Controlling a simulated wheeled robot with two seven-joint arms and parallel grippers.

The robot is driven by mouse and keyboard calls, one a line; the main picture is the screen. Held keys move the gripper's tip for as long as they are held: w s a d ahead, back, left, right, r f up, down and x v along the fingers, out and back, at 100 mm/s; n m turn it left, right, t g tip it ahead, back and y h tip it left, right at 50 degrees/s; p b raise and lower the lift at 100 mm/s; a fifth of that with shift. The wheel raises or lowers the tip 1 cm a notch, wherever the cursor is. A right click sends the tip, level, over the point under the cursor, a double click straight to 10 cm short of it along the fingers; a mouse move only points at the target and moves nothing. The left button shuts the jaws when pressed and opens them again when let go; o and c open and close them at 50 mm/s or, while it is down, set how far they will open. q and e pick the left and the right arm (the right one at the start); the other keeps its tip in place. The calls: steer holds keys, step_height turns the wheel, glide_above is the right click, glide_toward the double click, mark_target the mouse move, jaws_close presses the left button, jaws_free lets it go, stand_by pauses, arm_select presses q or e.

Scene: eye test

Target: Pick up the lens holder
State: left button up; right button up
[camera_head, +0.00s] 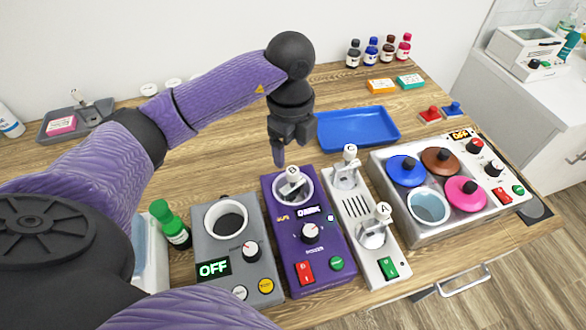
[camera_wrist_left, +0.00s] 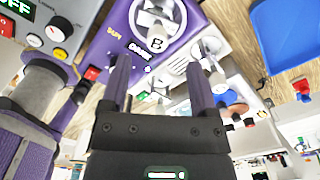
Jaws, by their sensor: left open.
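Several lens holders, each a metal piece with a white lettered knob, are in view. The one marked B (camera_head: 292,184) sits in the round well of the purple device (camera_head: 320,258). It also shows in the left wrist view (camera_wrist_left: 154,43). Holders C (camera_head: 348,157) and A (camera_head: 381,217) sit on the silver stand (camera_head: 357,212). The task does not say which one is meant. My left gripper (camera_head: 278,153) is open and empty, pointing down above and behind holder B, apart from it. In the left wrist view its fingers (camera_wrist_left: 157,64) are spread, with B beyond them. My right gripper is not in view.
A grey OFF device (camera_head: 225,255) and a green-capped bottle (camera_head: 172,228) stand left of the purple device. A panel with coloured lids (camera_head: 440,224) stands right. A blue tray (camera_head: 357,127) lies behind. Bottles (camera_head: 371,50) line the back. Open tabletop lies at the back left.

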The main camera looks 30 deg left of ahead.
mark_target(293, 170)
arm_select(q)
steer(key=f, duration=0.5)
steer(key=f+b, duration=0.1)
steer(key=f, duration=0.1)
steer(key=shift+s+d+f, duration=0.15)
steer(key=shift+d, duration=0.1)
jaws_close()
